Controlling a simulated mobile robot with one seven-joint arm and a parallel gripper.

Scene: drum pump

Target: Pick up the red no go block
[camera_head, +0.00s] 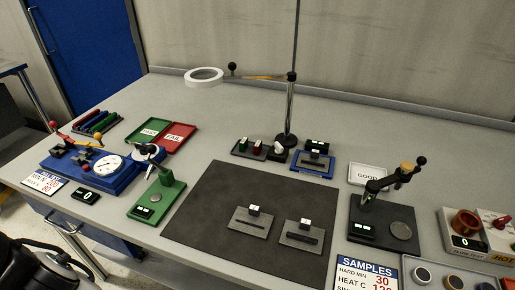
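A small red block (258,146) stands in a dark shallow tray (262,157) behind the large dark mat. I take it for the red no go block; any marking on it is too small to read. A green block (243,143) stands to its left in the same tray, and a white piece (278,148) is to its right. A black part of my arm shows at the lower left edge, far from the red block. The fingers of my gripper cannot be made out there. Nothing touches the red block from above.
A lamp post (290,110) stands just behind the tray, its ring magnifier (204,77) reaching left. A blue fixture (314,163) is close on the right. Two slotted grey plates (250,221) (299,237) lie on the dark mat (215,205). A green press (158,200) stands left.

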